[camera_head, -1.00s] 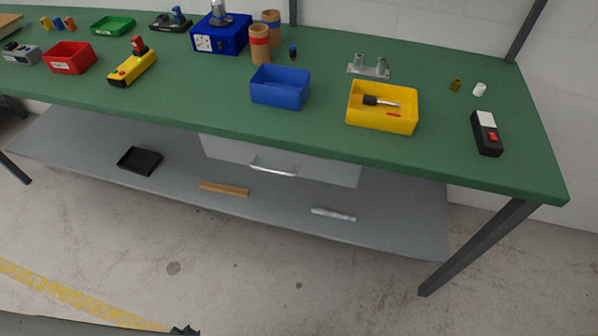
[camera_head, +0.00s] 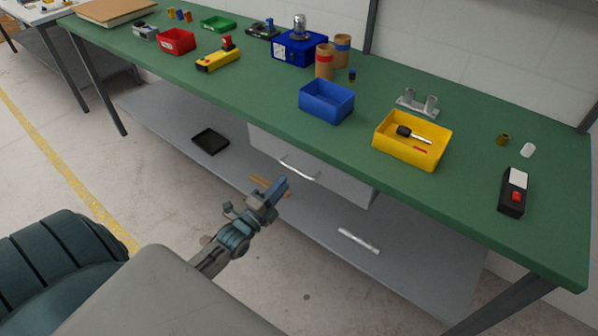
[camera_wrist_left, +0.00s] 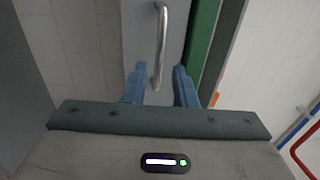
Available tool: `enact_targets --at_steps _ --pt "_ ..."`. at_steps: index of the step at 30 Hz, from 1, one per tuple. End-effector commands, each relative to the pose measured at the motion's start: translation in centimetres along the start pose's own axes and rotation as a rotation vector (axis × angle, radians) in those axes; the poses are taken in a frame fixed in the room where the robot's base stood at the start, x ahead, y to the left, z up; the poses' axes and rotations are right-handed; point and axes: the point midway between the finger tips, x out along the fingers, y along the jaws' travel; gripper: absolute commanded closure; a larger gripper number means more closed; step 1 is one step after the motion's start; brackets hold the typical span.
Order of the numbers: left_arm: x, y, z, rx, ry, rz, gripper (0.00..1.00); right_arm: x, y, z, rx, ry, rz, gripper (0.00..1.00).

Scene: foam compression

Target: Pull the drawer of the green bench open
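The green bench (camera_head: 440,177) runs across the head view. Its pale grey drawer (camera_head: 345,187) hangs under the front edge and looks shut, with a silver bar handle (camera_head: 297,170) on its front. My left gripper (camera_head: 281,187) is just in front of and below the handle in the head view. In the left wrist view, my left gripper (camera_wrist_left: 160,84) has its two blue fingers apart. The handle (camera_wrist_left: 162,42) shows ahead, its near end appearing between the fingertips. I cannot tell whether they touch. My right gripper is out of view.
A grey lower shelf (camera_head: 420,262) holds a black tray (camera_head: 210,141), a wooden bar (camera_head: 262,184) partly behind my gripper, and a metal rod (camera_head: 358,241). Blue (camera_head: 327,101) and yellow (camera_head: 410,141) bins stand on top. The floor in front is clear.

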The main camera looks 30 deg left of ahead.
Motion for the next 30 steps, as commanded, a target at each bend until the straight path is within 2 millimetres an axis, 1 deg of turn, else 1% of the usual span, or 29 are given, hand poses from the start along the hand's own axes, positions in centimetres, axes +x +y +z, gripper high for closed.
enact_targets --at_steps 1,3,6,9,12,15,23,26,27,30 --pt "1.2 0.0 0.0 0.000 -0.001 -0.003 0.75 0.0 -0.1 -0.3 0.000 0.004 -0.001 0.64" --pt "2.5 0.0 0.0 -0.001 -0.002 -0.002 0.75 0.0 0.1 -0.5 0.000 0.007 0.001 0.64" --pt "4.3 0.0 0.0 -0.001 -0.002 -0.001 0.75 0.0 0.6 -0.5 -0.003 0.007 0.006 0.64" --pt "5.6 0.0 0.0 -0.001 -0.001 0.000 0.75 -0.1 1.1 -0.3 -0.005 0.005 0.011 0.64" --pt "6.4 0.1 0.0 -0.001 -0.001 0.001 0.75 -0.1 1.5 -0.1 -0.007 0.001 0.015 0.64" --pt "6.9 0.1 0.0 -0.003 -0.001 0.003 0.75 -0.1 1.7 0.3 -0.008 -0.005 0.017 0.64" --pt "6.9 0.1 0.0 -0.002 -0.001 0.004 0.75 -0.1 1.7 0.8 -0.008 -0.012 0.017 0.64" --pt "6.9 0.1 0.0 -0.002 -0.001 0.003 0.93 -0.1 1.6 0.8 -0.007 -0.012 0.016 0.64" --pt "6.9 0.1 0.0 -0.002 -0.001 0.003 1.00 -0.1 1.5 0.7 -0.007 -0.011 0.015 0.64" --pt "6.9 0.1 0.0 -0.002 -0.001 0.004 1.00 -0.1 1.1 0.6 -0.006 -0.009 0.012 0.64"
